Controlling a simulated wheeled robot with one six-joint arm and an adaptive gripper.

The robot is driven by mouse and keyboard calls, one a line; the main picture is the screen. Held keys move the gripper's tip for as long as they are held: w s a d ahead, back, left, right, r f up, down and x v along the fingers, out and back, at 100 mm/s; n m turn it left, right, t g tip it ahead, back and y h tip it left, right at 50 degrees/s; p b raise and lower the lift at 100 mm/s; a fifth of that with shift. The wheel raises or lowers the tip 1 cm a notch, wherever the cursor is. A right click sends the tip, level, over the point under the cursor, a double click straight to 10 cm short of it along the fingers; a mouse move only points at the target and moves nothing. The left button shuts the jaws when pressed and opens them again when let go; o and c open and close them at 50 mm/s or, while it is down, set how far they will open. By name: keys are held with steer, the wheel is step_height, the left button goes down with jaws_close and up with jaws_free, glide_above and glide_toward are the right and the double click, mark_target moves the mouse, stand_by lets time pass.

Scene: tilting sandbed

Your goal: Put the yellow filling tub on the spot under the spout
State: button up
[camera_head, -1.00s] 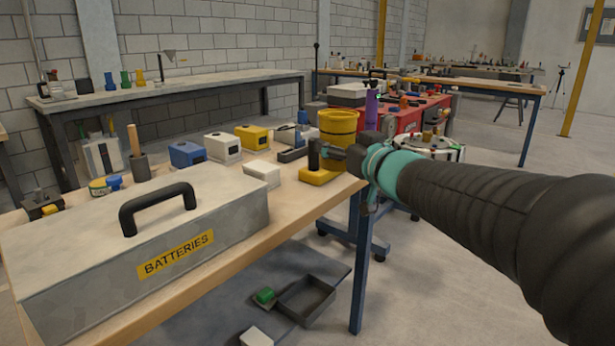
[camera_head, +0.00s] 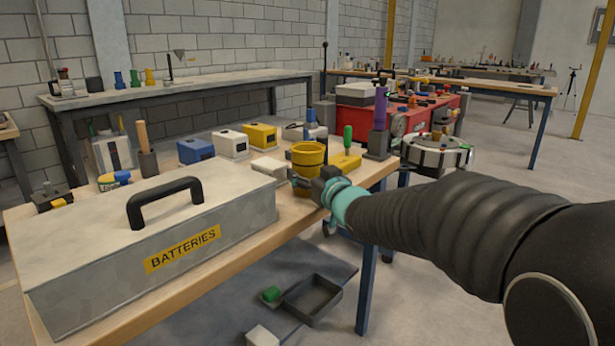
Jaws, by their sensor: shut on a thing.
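The yellow filling tub (camera_head: 308,157) is upright at the right part of the near wooden table, beside a small white block. My gripper (camera_head: 303,181) is shut on its lower side, from the right. Part of the tub is hidden by the gripper, and I cannot tell whether its base touches the table. I cannot make out a spout or a marked spot for certain. A small grey cone on a stand (camera_head: 180,55) shows on the back bench.
A grey batteries case (camera_head: 150,235) fills the table's front left. Blue, white and yellow boxes (camera_head: 260,136) stand behind.

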steer(key=shift+f, duration=0.35)
steer(key=o, duration=1.1)
steer(key=shift+o, duration=0.2)
steer(key=shift+r, duration=0.1)
